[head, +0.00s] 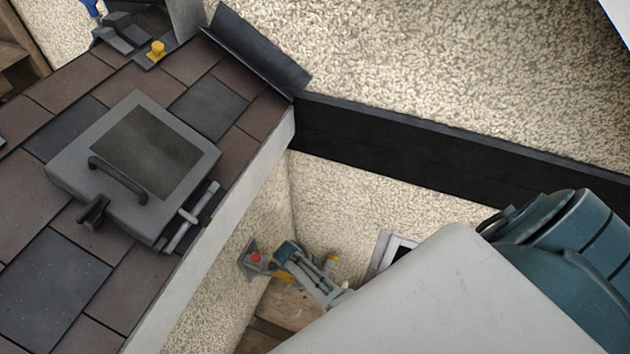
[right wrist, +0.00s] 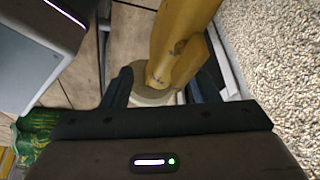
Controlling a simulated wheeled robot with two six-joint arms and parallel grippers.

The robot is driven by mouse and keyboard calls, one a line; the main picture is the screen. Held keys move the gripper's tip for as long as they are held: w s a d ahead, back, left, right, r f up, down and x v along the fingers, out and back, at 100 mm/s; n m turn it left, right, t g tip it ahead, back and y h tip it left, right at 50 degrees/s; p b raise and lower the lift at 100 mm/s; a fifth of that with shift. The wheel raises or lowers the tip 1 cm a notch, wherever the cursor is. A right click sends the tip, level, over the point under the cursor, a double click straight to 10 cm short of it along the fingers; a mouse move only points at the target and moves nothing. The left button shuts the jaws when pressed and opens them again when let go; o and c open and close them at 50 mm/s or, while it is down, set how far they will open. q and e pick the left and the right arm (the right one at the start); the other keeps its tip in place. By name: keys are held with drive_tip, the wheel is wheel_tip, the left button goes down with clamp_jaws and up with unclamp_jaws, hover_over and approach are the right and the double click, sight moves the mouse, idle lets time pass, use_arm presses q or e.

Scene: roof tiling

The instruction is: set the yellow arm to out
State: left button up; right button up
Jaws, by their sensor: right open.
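In the right wrist view the yellow arm (right wrist: 180,45) comes down from the top, its rounded lower end over a pale round base. My right gripper (right wrist: 165,88) is open, with its dark fingers on either side of that lower end; I cannot tell whether they touch it. In the head view small yellow parts (head: 331,261) show low beside the pebbled wall, partly hidden by a teal and grey mechanism. I cannot read the yellow arm's setting. My left gripper is not in view.
A tiled roof (head: 45,275) with a grey hatch (head: 205,160) fills the left of the head view. A red button (head: 255,257) is low by the wall. In the wrist view the pebbled wall (right wrist: 270,60) is close on the right, and a green patterned object (right wrist: 38,135) is at left.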

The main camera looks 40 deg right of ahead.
drive_tip(key=shift+w+r, duration=0.1)
drive_tip(key=shift+r, duration=0.1)
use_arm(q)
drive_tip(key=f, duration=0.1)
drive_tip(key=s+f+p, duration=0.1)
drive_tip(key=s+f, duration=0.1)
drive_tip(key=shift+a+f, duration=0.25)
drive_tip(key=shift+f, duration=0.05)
use_arm(e)
drive_tip(key=v, duration=1)
drive_tip(key=shift+a+r, duration=0.15)
drive_tip(key=shift+a, duration=0.05)
